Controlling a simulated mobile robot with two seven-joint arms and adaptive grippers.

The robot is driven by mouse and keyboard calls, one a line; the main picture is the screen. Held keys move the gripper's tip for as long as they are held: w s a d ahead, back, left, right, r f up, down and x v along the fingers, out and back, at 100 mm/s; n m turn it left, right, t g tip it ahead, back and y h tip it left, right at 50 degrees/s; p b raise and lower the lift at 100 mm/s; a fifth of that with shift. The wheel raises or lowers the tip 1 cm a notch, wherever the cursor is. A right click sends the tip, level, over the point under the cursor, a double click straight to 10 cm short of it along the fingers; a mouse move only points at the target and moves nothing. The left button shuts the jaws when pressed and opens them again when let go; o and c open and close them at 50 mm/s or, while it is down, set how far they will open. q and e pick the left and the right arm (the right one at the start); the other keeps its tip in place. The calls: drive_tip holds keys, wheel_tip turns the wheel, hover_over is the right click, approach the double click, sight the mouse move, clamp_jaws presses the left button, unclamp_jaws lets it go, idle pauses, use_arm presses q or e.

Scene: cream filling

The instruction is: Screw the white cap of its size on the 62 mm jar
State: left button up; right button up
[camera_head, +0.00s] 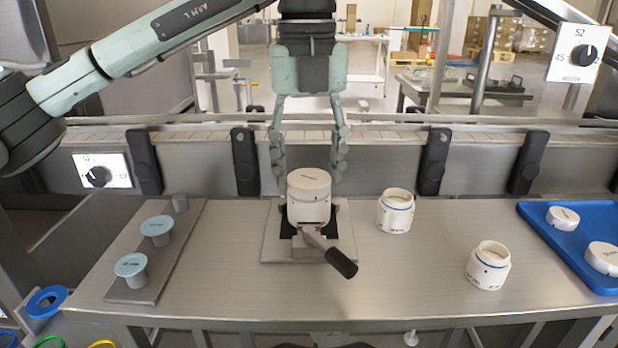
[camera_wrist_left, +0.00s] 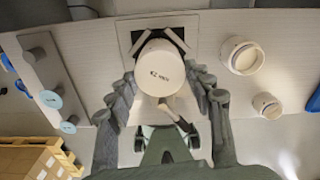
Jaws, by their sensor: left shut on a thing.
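A white cap (camera_head: 309,181) with small dark print sits on top of a white jar (camera_head: 309,212), upright in a clamp (camera_head: 265,244) at the middle of the table. The cap also shows in the left wrist view (camera_wrist_left: 160,72). My left gripper (camera_head: 309,172) points down over it, one finger on each side, and is shut on the cap; the wrist view shows the fingers (camera_wrist_left: 163,88) flanking it. Whether the cap's thread is engaged cannot be seen. Two more white caps (camera_head: 563,218) (camera_head: 602,258) lie on the blue tray (camera_head: 532,214). My right gripper is not in view.
Two open white jars (camera_head: 396,212) (camera_head: 489,266) stand to the right of the clamp. The clamp's black-tipped handle (camera_head: 341,262) points towards the front right. A grey board (camera_head: 172,262) at left bears posts, two with pale blue discs (camera_head: 131,265). A dial reading 52 (camera_head: 577,54) hangs at upper right.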

use_arm(q)
drive_tip(key=m, duration=0.4)
drive_tip(key=shift+r+p, duration=0.1)
drive_tip(key=shift+p, duration=0.3)
drive_tip(key=shift+m, duration=0.8)
drive_tip(key=shift+m+p, duration=0.3)
drive_tip(key=shift+m, duration=0.8)
drive_tip(key=m, duration=0.3)
drive_tip(key=shift+m, duration=0.3)
drive_tip(key=o, duration=1)
